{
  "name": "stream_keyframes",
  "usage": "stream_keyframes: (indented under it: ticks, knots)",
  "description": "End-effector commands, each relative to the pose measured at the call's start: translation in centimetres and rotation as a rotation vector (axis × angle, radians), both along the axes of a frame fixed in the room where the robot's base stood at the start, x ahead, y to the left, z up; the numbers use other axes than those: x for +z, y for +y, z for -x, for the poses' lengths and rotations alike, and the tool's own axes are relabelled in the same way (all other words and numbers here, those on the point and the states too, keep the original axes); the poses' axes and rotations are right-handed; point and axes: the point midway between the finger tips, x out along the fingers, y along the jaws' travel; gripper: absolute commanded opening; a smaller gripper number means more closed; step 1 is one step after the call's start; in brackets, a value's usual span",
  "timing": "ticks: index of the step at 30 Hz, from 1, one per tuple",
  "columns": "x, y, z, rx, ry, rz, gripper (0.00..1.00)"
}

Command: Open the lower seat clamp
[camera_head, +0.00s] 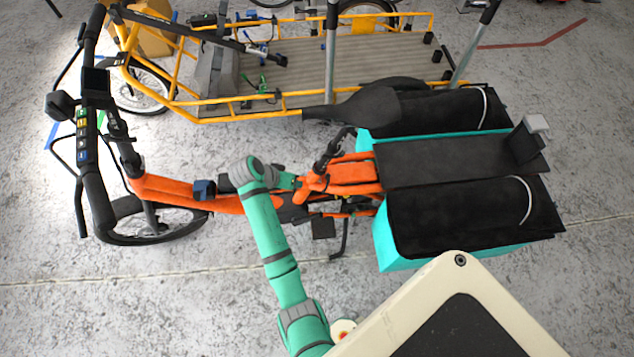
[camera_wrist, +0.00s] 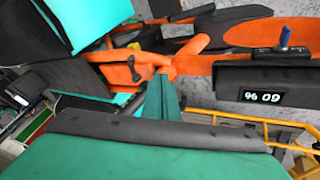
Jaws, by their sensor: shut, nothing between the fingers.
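The orange bike (camera_head: 190,190) stands in front of my arm, with its black saddle (camera_head: 365,108) on a black seat post (camera_head: 331,152). The post meets the orange frame at a joint (camera_head: 318,181), where the clamp is too small to make out in the head view. In the wrist view, a small black lever (camera_wrist: 134,70) sits on the orange frame part and looks like a clamp lever. My gripper (camera_wrist: 162,84) is shut and empty, its green fingertips just right of that lever in the picture. Whether they touch anything cannot be told.
Cyan and black panniers (camera_head: 392,250) flank the bike's rear rack. A black battery box with a display (camera_wrist: 262,97) is right of my fingers. A yellow cargo bike (camera_head: 310,70) stands close behind. Clear concrete floor (camera_head: 150,305) lies at the lower left.

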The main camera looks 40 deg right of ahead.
Motion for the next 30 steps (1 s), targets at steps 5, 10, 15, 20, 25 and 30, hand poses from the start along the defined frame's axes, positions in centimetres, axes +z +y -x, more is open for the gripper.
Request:
stream_keyframes:
  ticks: [5,10,15,20,25,30]
  knots:
    - [4.3,-0.7,-1.9,-0.162,0.050,-0.030,0.00]
    - [6.4,-0.7,-2.5,-0.243,0.079,-0.048,0.00]
    - [6.3,-0.9,-2.3,-0.264,0.090,-0.052,0.00]
    - [4.4,-1.9,-1.7,-0.264,0.090,-0.051,0.00]
    - [1.6,-3.3,-1.1,-0.263,0.090,-0.052,0.00]
    - [-1.2,-4.8,-0.4,-0.262,0.089,-0.052,0.00]
